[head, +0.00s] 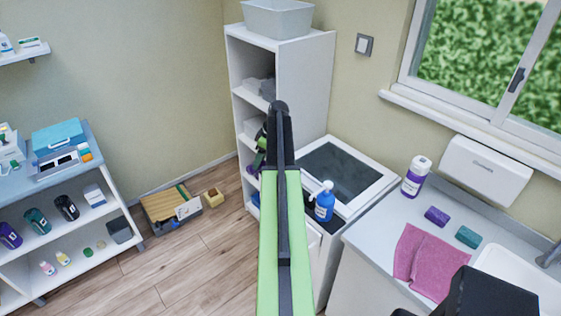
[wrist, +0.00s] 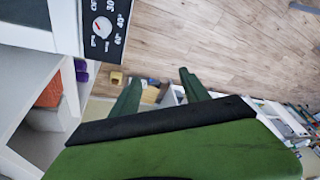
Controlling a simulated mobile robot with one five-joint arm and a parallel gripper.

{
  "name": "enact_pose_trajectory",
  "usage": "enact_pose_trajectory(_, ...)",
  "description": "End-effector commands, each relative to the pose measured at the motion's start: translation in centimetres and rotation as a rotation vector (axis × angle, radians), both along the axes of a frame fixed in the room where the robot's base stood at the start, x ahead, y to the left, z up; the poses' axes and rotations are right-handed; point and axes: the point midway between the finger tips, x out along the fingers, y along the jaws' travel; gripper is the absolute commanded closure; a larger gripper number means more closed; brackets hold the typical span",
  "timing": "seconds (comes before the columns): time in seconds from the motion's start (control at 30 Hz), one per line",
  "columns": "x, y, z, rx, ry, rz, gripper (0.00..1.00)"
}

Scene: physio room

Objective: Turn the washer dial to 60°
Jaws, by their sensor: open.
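The washer (head: 342,172) is a white machine with a dark glass panel in its top, between the tall shelf and the counter in the head view. Its front is mostly hidden behind my arm, and the dial does not show there. In the wrist view, the round, light dial (wrist: 102,27) sits on a black panel with temperature marks, including 40°, at the upper left. A red mark shows on the dial's lower left; its exact setting is too small to tell. My gripper (wrist: 158,75) is open and empty, its green fingers apart, below and right of the dial, not touching it.
A blue pump bottle (head: 324,201) stands on the washer's near edge. The white shelf (head: 307,85) rises to its left. The counter (head: 375,240) at right holds a purple-labelled bottle (head: 416,177) and a pink cloth (head: 428,258). The wood floor (head: 190,260) at left is mostly clear.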

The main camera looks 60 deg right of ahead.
Motion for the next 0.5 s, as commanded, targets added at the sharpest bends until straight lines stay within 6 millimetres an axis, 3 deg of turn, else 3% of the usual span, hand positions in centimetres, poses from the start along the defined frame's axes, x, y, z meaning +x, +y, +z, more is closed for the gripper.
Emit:
enact_pose_trajectory(0.03, -2.6, -4.5, 1.8, -0.011, -0.027, -0.002, 0.46)
enact_pose_trajectory(0.1, -5.8, -8.2, 2.6, -0.029, -0.058, 0.011, 0.46)
enact_pose_trajectory(0.2, -8.7, -11.1, 3.1, -0.049, -0.083, 0.026, 0.46)
enact_pose_trajectory(0.3, -9.7, -12.0, 3.2, -0.056, -0.093, 0.032, 0.46)
enact_pose_trajectory(0.5, -9.6, -11.9, 2.5, -0.057, -0.093, 0.033, 0.46)
